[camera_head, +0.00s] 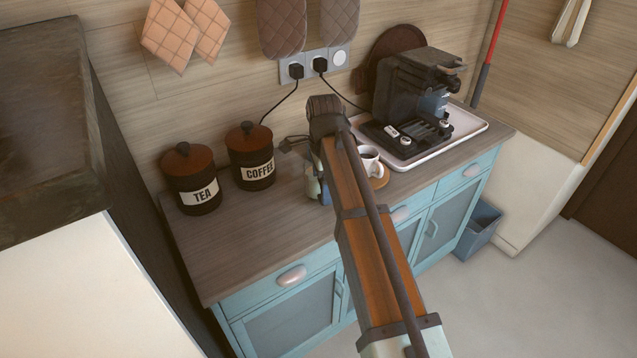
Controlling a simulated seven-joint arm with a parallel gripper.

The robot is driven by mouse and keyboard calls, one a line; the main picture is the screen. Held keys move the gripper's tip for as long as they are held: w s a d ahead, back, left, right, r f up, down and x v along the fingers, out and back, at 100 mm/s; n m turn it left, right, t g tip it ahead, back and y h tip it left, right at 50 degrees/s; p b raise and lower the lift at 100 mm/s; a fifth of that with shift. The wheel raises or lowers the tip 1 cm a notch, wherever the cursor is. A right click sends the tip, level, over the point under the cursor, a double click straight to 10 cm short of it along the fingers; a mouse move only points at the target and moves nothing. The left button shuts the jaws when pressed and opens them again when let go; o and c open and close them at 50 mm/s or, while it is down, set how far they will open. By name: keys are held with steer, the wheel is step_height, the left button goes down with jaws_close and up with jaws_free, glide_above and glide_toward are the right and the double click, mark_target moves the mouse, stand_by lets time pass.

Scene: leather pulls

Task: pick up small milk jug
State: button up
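My arm reaches up from the bottom right over the blue cabinet's wooden top. Its far end (326,115) hides much of what lies beneath. A dark part (294,143) sticks out left of it and looks like part of my gripper; its fingers cannot be made out. A small pale, greenish object (312,184) shows just left of the arm on the worktop, partly hidden; it may be the small milk jug, but I cannot tell. A white cup (369,159) with dark contents stands on a brown saucer (381,178) right of the arm.
Black TEA (200,196) and COFFEE (254,173) canisters with brown lids stand left at the wall. A black coffee machine (408,88) sits on a white tray (474,127) at right. Two cords hang from wall sockets (322,63). The front-left worktop (235,255) is clear.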

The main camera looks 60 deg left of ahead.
step_height(320, 180, down, 2)
steer(key=shift+f, duration=0.25)
steer(key=c, duration=1.3)
steer(key=shift+c, duration=0.7)
steer(key=shift+r, duration=0.2)
